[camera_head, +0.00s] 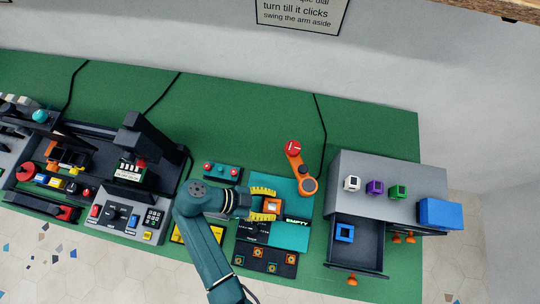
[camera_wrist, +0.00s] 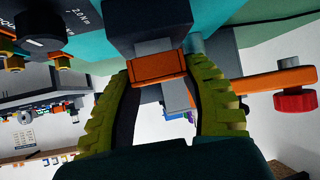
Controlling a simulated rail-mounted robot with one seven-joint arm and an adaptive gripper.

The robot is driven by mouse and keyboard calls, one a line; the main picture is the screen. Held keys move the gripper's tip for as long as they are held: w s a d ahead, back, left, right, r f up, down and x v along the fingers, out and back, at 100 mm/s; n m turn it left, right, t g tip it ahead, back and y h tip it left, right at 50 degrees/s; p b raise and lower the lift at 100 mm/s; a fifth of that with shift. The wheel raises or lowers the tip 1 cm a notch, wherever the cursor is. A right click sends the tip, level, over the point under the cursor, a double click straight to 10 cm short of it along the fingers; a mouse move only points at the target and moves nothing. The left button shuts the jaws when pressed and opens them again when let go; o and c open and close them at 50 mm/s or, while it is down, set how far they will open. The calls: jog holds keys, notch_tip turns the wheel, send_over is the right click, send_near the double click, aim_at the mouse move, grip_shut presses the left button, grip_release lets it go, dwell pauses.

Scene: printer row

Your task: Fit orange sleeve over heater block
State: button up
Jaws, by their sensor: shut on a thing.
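The orange sleeve (camera_head: 272,205) is between the yellow-green fingers of my gripper (camera_head: 264,204), over the teal station. In the wrist view the orange sleeve (camera_wrist: 157,67) sits between the fingertips of my gripper (camera_wrist: 168,66), which is shut on it. A grey piece (camera_wrist: 177,97) shows at the sleeve's lower edge, and a dark block (camera_wrist: 148,20) lies directly beyond it. The grey piece may be the heater block, but I cannot tell. Whether the sleeve is around or only beside the block is hidden by the fingers and the sleeve.
An orange swing arm with a red knob (camera_head: 293,147) stands behind the station. A black tray (camera_head: 250,263) with several orange-marked parts lies in front. At right, a grey cabinet (camera_head: 345,180) carries white, purple and green sleeves; its open drawer (camera_head: 340,256) holds a blue one. Printer equipment (camera_head: 130,155) fills the left.

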jog(key=shift+f+b, duration=0.45)
jog(key=shift+f, duration=0.15)
jog(key=o, duration=0.8)
jog(key=shift+o, duration=0.2)
jog(key=shift+r, duration=0.1)
jog(key=shift+a+r, duration=0.3)
jog(key=shift+a, duration=0.15)
jog(key=a, duration=1.2)
jog(key=shift+s, duration=0.2)
